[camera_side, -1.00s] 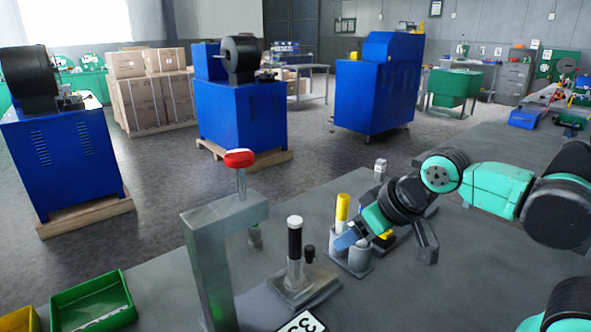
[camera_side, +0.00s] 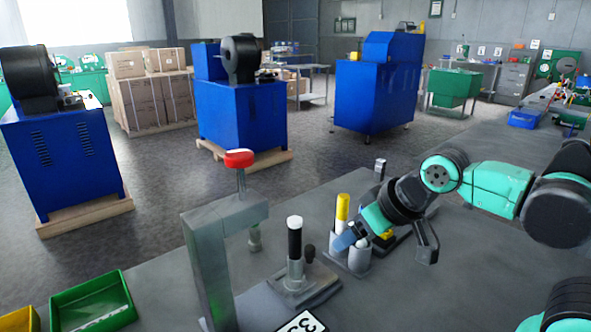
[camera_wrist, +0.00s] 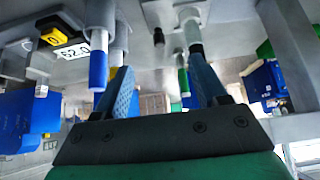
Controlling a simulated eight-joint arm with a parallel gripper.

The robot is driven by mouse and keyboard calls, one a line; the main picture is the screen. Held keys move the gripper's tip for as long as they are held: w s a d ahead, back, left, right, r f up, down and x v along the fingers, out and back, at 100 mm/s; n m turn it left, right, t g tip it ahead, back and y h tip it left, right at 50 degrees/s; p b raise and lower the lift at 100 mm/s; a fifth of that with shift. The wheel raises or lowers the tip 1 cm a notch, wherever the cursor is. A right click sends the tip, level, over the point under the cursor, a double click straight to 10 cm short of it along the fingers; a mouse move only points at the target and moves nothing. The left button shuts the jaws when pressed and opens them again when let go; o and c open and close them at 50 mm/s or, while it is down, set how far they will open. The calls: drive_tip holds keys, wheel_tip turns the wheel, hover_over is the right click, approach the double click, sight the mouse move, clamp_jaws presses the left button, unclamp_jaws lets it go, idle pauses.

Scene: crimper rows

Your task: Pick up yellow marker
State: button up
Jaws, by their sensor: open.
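The yellow marker (camera_side: 343,207) stands upright in a grey cylindrical holder in the side view. My gripper (camera_side: 350,239) is low beside that holder, with a blue finger in front of or beside it. I cannot tell whether they touch. In the wrist view my gripper (camera_wrist: 162,82) has its two blue fingers well apart, with no object clearly held between them. A small yellow part (camera_wrist: 116,57) shows behind the left finger there, perhaps the same marker, mostly hidden.
A black-and-white marker (camera_side: 294,240) stands in a holder to the left. A grey post with a red knob (camera_side: 239,158) rises further left. In the wrist view a blue marker (camera_wrist: 98,70) hangs near the left finger. A green tray (camera_side: 92,304) lies at front left.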

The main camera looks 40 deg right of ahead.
wheel_tip(320, 180, up, 6)
drive_tip(key=n+g, duration=0.2)
drive_tip(key=g, duration=0.5)
approach(343, 211)
drive_tip(key=shift+w+d, duration=0.4)
drive_tip(key=shift+w, duration=0.05)
wheel_tip(343, 211, down, 4)
drive_tip(key=shift+f, duration=3.4)
clamp_jaws()
